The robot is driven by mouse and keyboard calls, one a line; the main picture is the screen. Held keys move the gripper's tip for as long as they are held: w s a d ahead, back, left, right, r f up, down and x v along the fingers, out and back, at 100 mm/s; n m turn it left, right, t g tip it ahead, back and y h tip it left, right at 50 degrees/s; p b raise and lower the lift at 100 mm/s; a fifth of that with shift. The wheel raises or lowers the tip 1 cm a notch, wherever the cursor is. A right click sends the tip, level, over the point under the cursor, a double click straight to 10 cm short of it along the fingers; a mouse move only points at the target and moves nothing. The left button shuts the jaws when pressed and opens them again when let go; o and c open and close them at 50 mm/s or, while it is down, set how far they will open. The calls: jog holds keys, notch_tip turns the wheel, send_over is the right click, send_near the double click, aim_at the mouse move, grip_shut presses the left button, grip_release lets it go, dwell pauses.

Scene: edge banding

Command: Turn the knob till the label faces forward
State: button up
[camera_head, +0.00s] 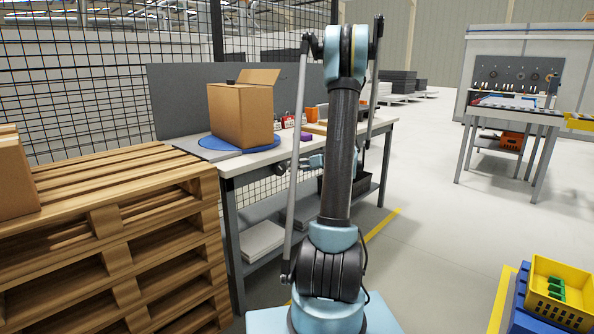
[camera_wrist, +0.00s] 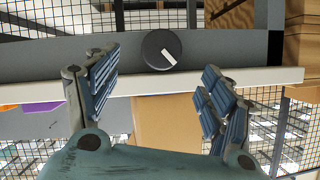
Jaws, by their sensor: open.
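A dark round knob (camera_wrist: 152,49) with a white label bar shows in the wrist view, above the cardboard and against a grey band. The bar slants from the disc's centre toward its lower right edge. My gripper (camera_wrist: 160,72) is open, with one blue-grey finger on each side of the picture and the knob between and beyond the tips. Nothing is between the fingers, and they appear apart from the knob. In the head view my gripper (camera_head: 312,161) is small and partly hidden behind my arm. I cannot make out the knob surely there.
An open cardboard box (camera_head: 240,115) stands on a round blue mat (camera_head: 208,143) on the workbench (camera_head: 262,158). Stacked wooden pallets (camera_head: 110,225) stand close at the left. A yellow bin (camera_head: 562,292) is at the lower right. The floor right of my arm is largely clear.

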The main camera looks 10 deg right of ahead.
jog(key=n, duration=0.2)
send_near(282, 169)
jog(key=x, duration=1)
dwell(0.5)
